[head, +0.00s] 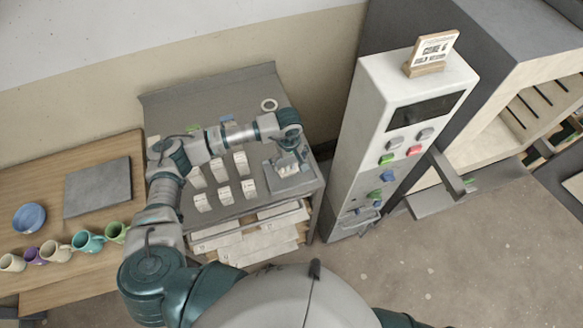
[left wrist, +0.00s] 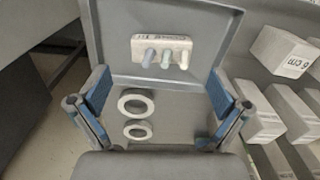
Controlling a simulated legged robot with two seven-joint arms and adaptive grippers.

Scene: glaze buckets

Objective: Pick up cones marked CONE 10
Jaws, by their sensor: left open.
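The print on the block is too small to read, so I cannot tell the cone number. Two white rings, a larger one (left wrist: 153,101) and a smaller one (left wrist: 137,138), lie in the tray nearer to me. My left gripper (left wrist: 160,92) is open, its blue-padded fingers apart over the tray, with nothing between them held. In the head view the left gripper (head: 288,167) is above the grey cart's right side. My right gripper is out of view.
White labelled blocks (head: 222,194) stand in rows on the cart (head: 160,105), left of the tray. A kiln controller (head: 400,130) with a "CONE 6" sign (head: 434,50) rises to the right. Mugs (head: 88,240), a blue bowl (head: 30,218) and a grey slab (head: 98,187) are on the wooden table.

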